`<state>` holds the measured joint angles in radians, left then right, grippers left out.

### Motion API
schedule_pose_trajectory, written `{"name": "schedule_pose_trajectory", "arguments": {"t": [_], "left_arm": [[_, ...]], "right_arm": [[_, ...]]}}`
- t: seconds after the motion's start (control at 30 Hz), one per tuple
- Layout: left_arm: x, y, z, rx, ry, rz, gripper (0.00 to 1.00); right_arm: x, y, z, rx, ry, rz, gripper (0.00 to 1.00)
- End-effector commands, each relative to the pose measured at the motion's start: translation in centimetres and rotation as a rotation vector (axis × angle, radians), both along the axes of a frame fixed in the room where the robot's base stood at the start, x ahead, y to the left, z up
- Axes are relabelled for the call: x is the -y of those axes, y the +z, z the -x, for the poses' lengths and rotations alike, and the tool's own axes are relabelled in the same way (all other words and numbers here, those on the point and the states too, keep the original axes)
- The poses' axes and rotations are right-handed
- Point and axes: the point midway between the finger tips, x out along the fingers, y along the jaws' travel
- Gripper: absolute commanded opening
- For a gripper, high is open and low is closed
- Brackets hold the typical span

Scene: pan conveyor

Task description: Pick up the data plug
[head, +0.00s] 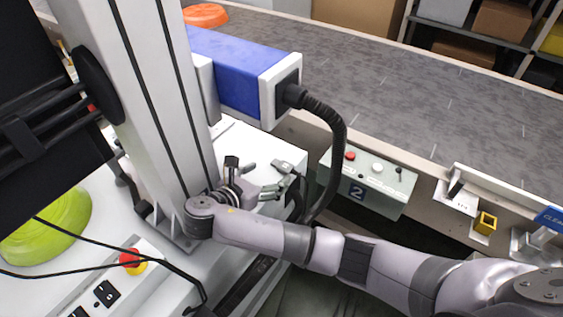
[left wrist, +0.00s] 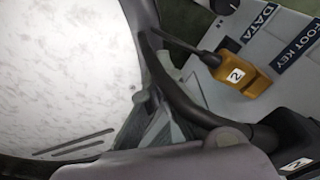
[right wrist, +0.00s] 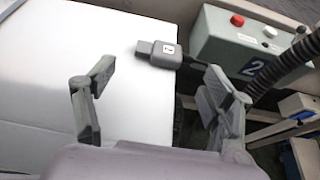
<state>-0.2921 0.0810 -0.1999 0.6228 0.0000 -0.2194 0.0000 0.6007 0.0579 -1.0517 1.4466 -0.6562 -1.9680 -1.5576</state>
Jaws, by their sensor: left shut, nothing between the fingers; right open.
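A grey plug with a white label (right wrist: 160,53), apparently the data plug, lies on the white cabinet top near its right edge. It also shows in the head view (head: 282,167). My right gripper (head: 266,181) is open and empty, just left of the plug in the head view. In the right wrist view the plug lies beyond and between the spread fingertips, not touched. My left gripper (left wrist: 172,125) shows only in part in its wrist view, shut and empty. Beyond it are a panel marked DATA (left wrist: 262,18) and FOOT KEY and an orange plug marked 2 (left wrist: 236,75).
A green control box marked 2 (head: 372,180) with a red button stands right of the plug. A thick black corrugated hose (head: 338,145) hangs from the blue printer head (head: 235,75), close to the plug. The grey conveyor (head: 400,90) runs behind. The cabinet top (right wrist: 100,35) is bare left of the plug.

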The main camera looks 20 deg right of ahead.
Motion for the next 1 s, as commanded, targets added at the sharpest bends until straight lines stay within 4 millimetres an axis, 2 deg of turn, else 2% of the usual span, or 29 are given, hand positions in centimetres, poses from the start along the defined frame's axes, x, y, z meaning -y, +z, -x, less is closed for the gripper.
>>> {"name": "schedule_pose_trajectory", "arguments": {"t": [0.1, 0.23, 0.4, 0.67, 1.0], "left_arm": [[-0.1, -0.2, 1.8, -0.027, 0.0, -0.003, 0.0], [-0.2, -0.4, 2.5, -0.037, 0.0, -0.004, 0.0], [-0.1, -0.5, 1.8, -0.027, 0.0, -0.003, 0.0], [0.1, -0.3, -0.3, 0.006, 0.0, 0.001, 0.0], [0.0, -0.4, 0.6, -0.008, 0.0, 0.0, 0.0]], "right_arm": [[1.0, -0.4, -0.8, -0.001, -0.002, 0.0, 0.76], [2.4, -1.0, -2.2, 0.0, -0.003, 0.002, 0.76], [3.9, -1.8, -3.4, 0.0, -0.001, 0.0, 0.76], [4.1, -1.9, -3.6, 0.0, 0.001, -0.002, 0.76], [4.1, -1.9, -3.6, 0.0, 0.001, -0.002, 0.55]]}}
